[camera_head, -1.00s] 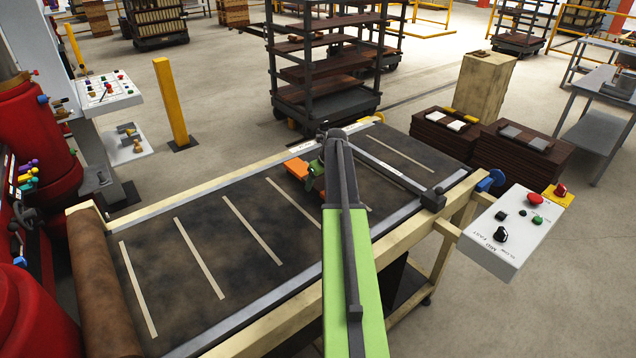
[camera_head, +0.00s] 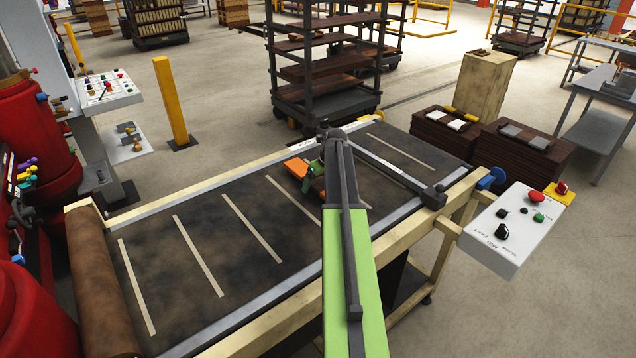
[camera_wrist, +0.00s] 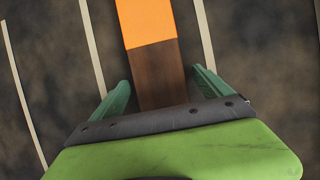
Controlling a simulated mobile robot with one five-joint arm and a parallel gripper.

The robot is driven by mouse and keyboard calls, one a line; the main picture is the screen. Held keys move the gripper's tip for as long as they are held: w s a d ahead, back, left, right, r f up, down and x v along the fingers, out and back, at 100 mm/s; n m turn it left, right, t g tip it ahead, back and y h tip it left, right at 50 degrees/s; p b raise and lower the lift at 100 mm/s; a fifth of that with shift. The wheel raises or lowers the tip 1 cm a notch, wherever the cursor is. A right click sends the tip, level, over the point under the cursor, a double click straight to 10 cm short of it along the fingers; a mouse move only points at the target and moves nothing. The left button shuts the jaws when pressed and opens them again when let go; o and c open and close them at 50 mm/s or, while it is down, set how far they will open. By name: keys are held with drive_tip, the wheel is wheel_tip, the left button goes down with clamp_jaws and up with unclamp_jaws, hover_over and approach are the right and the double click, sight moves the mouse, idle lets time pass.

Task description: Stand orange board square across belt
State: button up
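The board lies on the dark belt (camera_head: 180,225); its orange end (camera_head: 295,168) shows in the head view, the rest partly hidden by my arm. In the wrist view the board has an orange half (camera_wrist: 147,22) and a brown half (camera_wrist: 158,75). It runs roughly parallel to the pale cross stripes, between two of them. My gripper (camera_wrist: 160,77) is open, with a green finger on each side of the brown half. The left finger is close to the board's edge; a small gap shows on the right. In the head view my gripper (camera_head: 312,176) is mostly hidden by my arm.
Red machinery (camera_head: 30,130) is at left. The striped belt left of the board is clear.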

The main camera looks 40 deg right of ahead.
drive_tip(key=d+p+v, duration=0.1)
drive_tip(key=p+v, duration=1.5)
drive_tip(key=v, duration=0.1)
drive_tip(key=shift+a+r, duration=0.2)
drive_tip(key=shift+a, duration=0.25)
